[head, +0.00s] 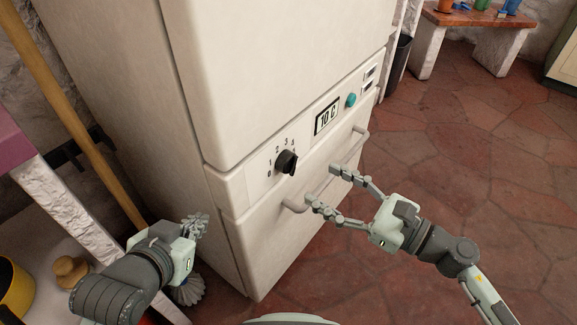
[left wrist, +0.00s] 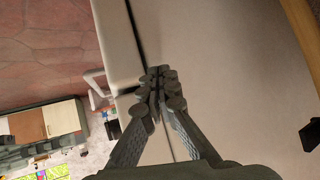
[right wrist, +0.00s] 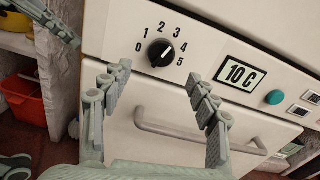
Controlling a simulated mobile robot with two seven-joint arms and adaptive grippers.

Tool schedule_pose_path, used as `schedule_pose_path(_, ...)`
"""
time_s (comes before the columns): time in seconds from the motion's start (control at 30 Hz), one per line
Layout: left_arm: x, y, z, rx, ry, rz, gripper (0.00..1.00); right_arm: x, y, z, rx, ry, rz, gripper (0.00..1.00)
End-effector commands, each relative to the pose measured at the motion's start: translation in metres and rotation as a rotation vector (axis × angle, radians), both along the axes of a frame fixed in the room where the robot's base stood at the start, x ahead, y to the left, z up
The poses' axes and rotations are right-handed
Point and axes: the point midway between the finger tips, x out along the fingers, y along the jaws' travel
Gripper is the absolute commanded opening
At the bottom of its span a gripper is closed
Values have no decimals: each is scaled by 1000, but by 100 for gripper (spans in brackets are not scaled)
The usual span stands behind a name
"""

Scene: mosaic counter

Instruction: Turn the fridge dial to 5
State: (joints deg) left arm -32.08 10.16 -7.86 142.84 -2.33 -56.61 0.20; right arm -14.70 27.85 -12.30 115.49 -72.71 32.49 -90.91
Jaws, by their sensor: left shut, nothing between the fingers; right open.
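The black fridge dial (head: 287,162) sits on the white fridge's control panel, and it also shows in the right wrist view (right wrist: 160,53). Numbers 0 to 5 ring it. A white mark on the dial slants to the upper right, roughly between 3 and 4; I cannot tell the exact setting. My right gripper (head: 323,186) is open and empty in front of the fridge. In the right wrist view its fingers (right wrist: 158,79) are spread below and either side of the dial, apparently not touching it. My left gripper (head: 201,223) is shut and empty beside the fridge's lower left, also in the left wrist view (left wrist: 157,82).
A handle bar (head: 324,173) crosses the lower door below the dial. A "10 C" display (head: 327,116) and a teal button (head: 351,100) are right of the dial. A wooden pole (head: 72,105) and shelf stand left. The tiled floor (head: 480,170) is open at right.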

Motion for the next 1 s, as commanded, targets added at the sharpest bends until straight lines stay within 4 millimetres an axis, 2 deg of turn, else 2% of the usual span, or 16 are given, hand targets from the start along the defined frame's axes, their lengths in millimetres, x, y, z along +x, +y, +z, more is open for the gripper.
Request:
schedule_pose_path(0.5,-48,49,-37,105,298,94,0,40,53,3,7,2,-3,60)
schedule_pose_path(0.9,-55,55,-41,115,331,106,0,44,59,1,6,3,-4,60)
schedule_pose_path(1.0,-55,55,-41,115,331,106,0,44,59,1,6,3,-4,47)
